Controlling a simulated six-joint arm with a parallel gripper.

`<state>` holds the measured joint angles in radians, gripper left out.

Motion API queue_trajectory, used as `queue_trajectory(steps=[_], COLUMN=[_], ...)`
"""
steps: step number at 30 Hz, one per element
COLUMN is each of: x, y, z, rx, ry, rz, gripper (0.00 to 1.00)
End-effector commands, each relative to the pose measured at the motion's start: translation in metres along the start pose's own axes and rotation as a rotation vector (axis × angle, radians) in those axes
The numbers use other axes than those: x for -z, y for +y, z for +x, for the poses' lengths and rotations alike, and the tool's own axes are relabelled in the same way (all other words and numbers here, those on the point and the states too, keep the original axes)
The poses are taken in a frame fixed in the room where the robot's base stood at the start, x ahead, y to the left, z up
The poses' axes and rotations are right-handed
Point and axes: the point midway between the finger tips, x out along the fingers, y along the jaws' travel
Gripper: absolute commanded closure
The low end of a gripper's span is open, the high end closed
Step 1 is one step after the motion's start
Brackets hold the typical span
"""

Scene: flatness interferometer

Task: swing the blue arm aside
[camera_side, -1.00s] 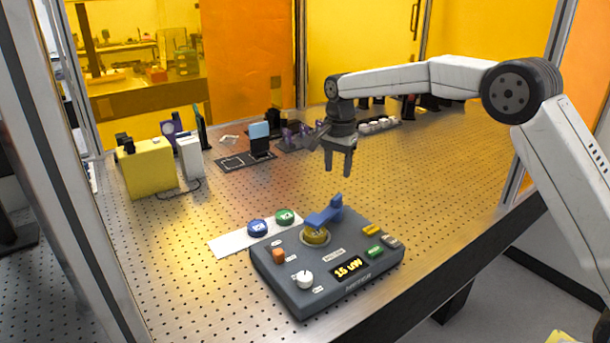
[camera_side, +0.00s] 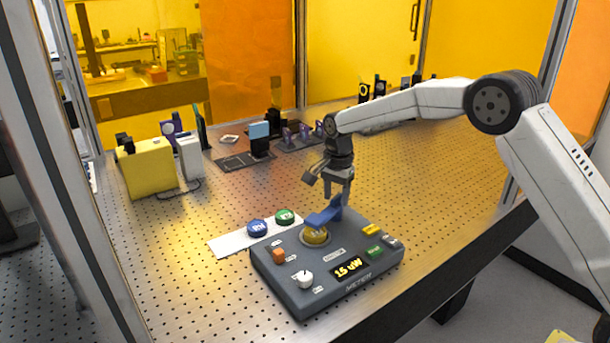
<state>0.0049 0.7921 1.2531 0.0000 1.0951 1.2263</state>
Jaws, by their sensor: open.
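The blue arm (camera_side: 321,218) lies over the round gold knob (camera_side: 314,238) on the grey meter box (camera_side: 300,301). Its raised end points to the upper right. My gripper (camera_side: 343,202) is pointing down at that raised end, with its jaws open. The fingertips are at or just behind the blue arm's end. I cannot tell whether they touch it or whether it lies between them, as the fingers overlap in this view.
A white strip (camera_side: 228,245) with a blue cap (camera_side: 257,228) and a green cap (camera_side: 285,216) lies behind the box. A yellow block (camera_side: 147,170) and optics stand farther back. The perforated table (camera_side: 430,180) is clear to the right.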

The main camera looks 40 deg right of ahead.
Motion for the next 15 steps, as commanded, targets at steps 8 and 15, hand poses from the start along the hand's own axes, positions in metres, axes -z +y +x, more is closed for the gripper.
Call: queue_trajectory(steps=[8,15], x=[0.0000,0.0000], y=[0.0001,0.0001], z=[0.0007,0.0005], rx=[0.000,0.000], ry=[0.000,0.000], rz=[0.000,0.000], gripper=[0.52,1.00])
